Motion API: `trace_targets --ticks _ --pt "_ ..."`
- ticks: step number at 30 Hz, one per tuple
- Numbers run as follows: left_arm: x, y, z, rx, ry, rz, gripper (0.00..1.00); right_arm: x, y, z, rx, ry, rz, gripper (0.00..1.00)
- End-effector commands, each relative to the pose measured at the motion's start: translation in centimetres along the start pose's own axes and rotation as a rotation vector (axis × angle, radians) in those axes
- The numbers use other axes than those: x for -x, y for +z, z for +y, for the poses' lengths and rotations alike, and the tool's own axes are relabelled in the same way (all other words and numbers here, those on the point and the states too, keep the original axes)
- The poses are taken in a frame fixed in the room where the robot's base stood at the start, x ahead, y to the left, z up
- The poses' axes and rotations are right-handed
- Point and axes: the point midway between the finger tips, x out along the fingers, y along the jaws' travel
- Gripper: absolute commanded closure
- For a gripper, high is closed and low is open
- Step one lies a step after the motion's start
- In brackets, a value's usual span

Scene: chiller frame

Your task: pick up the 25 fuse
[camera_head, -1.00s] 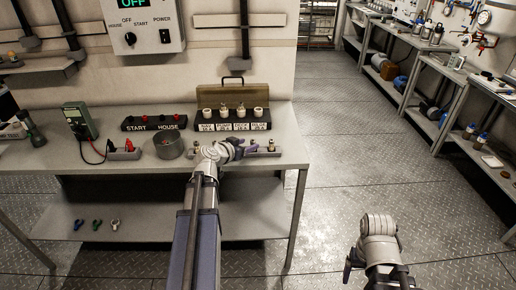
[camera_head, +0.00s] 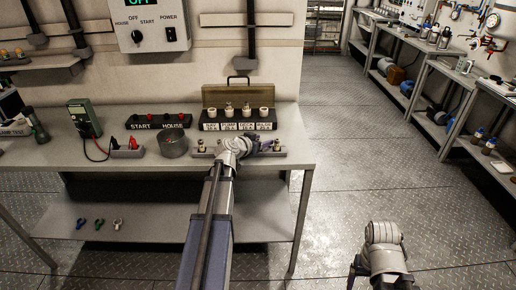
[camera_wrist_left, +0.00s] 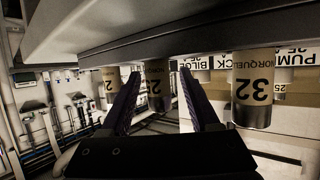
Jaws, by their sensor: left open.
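My left gripper (camera_head: 250,147) is at the low grey rail (camera_head: 205,153) on the bench. In the left wrist view, which is upside down, its two dark fingers (camera_wrist_left: 158,105) are apart. A tan fuse (camera_wrist_left: 155,82) with a metal end shows in the gap between them; its number is partly hidden and I cannot read it surely. Whether the fingers touch it is unclear. A fuse marked 32 (camera_wrist_left: 254,90) is to the right and another tan fuse (camera_wrist_left: 110,85) to the left. My right gripper (camera_head: 368,268) is low at the right, away from the bench; its fingers are unclear.
A black holder (camera_head: 238,126) with several pale fuses and labels stands behind the rail.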

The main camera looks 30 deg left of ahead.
Motion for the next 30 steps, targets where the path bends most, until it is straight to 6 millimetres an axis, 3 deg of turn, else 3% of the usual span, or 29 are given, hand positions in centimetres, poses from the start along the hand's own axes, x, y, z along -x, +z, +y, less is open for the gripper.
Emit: trace_targets --ticks 2,17,30 --pt "0.04 -0.01 0.00 0.000 0.000 0.000 0.43 0.03 0.00 0.00 0.000 0.000 0.000 0.18" --pt "0.06 0.00 0.00 0.000 0.000 0.000 0.99 0.03 0.00 0.00 0.000 0.000 0.000 0.18" --pt "0.05 -0.01 -0.01 0.000 0.000 0.000 1.00 0.03 0.00 0.00 0.000 0.000 0.000 0.18"
